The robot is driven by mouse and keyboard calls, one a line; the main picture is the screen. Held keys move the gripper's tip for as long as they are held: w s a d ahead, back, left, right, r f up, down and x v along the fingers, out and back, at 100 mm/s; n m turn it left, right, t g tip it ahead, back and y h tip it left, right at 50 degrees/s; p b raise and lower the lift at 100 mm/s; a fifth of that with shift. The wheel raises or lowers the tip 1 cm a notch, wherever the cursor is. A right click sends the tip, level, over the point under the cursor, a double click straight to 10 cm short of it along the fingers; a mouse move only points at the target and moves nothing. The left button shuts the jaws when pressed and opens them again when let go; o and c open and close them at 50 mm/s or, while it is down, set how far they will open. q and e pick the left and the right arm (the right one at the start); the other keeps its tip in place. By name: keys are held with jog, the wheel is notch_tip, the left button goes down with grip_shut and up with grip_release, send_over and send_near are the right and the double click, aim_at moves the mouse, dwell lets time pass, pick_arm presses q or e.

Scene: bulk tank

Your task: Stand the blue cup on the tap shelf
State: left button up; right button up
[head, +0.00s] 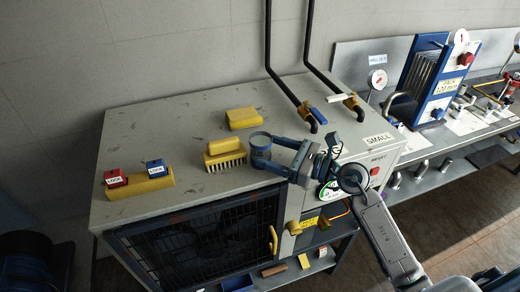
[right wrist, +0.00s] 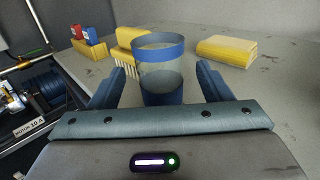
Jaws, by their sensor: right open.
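The blue cup (head: 260,143), clear-walled with a blue rim band and blue base, stands upright on the grey cabinet top. In the right wrist view the cup (right wrist: 160,65) is between the two fingers, with a gap on each side. My right gripper (head: 268,150) is open and low over the cabinet top, its arm coming from the lower right. The right wrist view shows the open fingers (right wrist: 163,88). A shelf area (head: 325,222) with a yellow label is in the cabinet's front below taps; I cannot tell whether it is the tap shelf. My left gripper is not in view.
A yellow brush (head: 225,155) stands just left of the cup. A yellow sponge or cloth (head: 243,118) lies behind. A yellow block (head: 140,187) holds red and blue locks at left.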

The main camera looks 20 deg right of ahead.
aim_at(254, 148)
jog(key=shift+w+a+r+p, duration=0.1)
jog(key=shift+w+a+p, duration=0.25)
jog(key=shift+w+p, duration=0.05)
jog(key=p+x, duration=0.1)
jog(key=x, duration=0.1)
jog(key=p+x, duration=0.1)
jog(key=x, duration=0.1)
jog(key=shift+f, duration=0.25)
jog(key=shift+w+a+f, duration=0.1)
jog(key=shift+w+a, duration=0.05)
jog(key=shift+a, duration=0.1)
jog(key=c, duration=1.1)
jog(key=shift+o, duration=0.2)
